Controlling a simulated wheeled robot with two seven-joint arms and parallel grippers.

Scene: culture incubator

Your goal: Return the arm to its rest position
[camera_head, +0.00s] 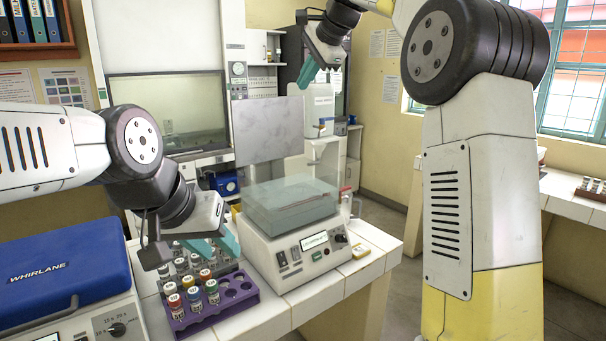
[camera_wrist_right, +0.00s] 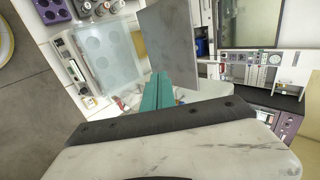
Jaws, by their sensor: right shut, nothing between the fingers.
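My right gripper (camera_head: 308,75) is raised at the top centre of the head view, its teal fingers pointing down, with nothing held. In the right wrist view its teal fingers (camera_wrist_right: 157,92) are together and empty. My left gripper (camera_head: 217,248) is low over the bench, above the tube rack, its two teal fingers apart. I see nothing between them, though their tips overlap the rack in the picture. A benchtop device (camera_head: 315,255) with a clear-lidded teal chamber stands right of the rack. It also shows in the right wrist view (camera_wrist_right: 103,50).
The purple rack (camera_head: 250,300) holds several capped tubes at the bench front. A blue-lidded WHIRLANE machine (camera_head: 65,262) stands at left. A grey upright panel (camera_head: 268,130) shows behind the device, below my right gripper. Open floor lies right of the bench.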

